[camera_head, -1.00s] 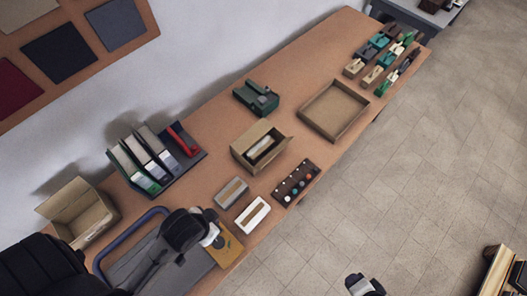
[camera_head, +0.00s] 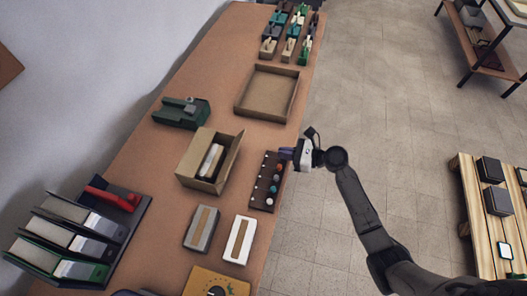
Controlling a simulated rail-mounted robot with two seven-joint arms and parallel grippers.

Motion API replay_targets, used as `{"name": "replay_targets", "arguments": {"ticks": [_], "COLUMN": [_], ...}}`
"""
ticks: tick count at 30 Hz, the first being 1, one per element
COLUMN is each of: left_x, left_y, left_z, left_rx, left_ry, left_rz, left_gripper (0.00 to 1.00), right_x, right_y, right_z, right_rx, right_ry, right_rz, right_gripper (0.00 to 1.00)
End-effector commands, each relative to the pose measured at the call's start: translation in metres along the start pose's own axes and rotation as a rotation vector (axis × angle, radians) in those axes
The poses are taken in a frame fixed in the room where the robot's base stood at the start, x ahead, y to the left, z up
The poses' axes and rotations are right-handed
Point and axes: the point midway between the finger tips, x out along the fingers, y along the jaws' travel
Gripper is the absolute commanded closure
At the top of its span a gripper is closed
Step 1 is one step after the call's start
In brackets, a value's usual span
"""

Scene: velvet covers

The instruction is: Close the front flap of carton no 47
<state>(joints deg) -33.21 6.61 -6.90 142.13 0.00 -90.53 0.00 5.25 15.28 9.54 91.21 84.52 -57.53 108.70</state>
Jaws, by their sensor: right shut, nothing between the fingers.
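An open brown carton (camera_head: 184,171) stands on the table with pale items inside it. Its flap on the right side (camera_head: 232,158) stands up and leans outward. No number can be read on it, so I cannot tell that it is no 47. My right gripper (camera_head: 287,152) is shut and empty, to the right of the carton, apart from it. Its fingers are at the table's right edge, by the dark rack with coloured knobs (camera_head: 261,198). My left gripper is out of view.
A shallow open tray (camera_head: 268,93) lies beyond the carton, and a green device (camera_head: 182,112) stands to its upper left. A grey box (camera_head: 202,229) and a white box (camera_head: 240,240) lie in front. Binders (camera_head: 65,235) stand at lower left. A pallet (camera_head: 480,215) is on the floor at right.

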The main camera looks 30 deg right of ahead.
Motion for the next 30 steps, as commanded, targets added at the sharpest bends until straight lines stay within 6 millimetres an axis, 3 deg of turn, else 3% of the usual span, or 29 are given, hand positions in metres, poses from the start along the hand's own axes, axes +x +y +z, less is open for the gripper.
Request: {"name": "replay_targets", "arguments": {"ticks": [15,21,30], "left_x": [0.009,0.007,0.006], "left_y": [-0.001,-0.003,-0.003], "left_z": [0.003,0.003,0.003], "left_rx": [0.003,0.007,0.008], "left_ry": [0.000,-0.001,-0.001], "left_rz": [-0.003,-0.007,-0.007], "left_gripper": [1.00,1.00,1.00], "right_x": [0.092,0.107,0.115], "right_y": [0.001,0.001,0.002], "right_z": [0.004,0.021,0.029], "right_rx": [-0.006,-0.006,-0.005], "right_ry": [-0.001,0.001,0.002], "right_rz": [0.002,0.002,0.002], "right_gripper": [1.00,1.00,1.00]}}
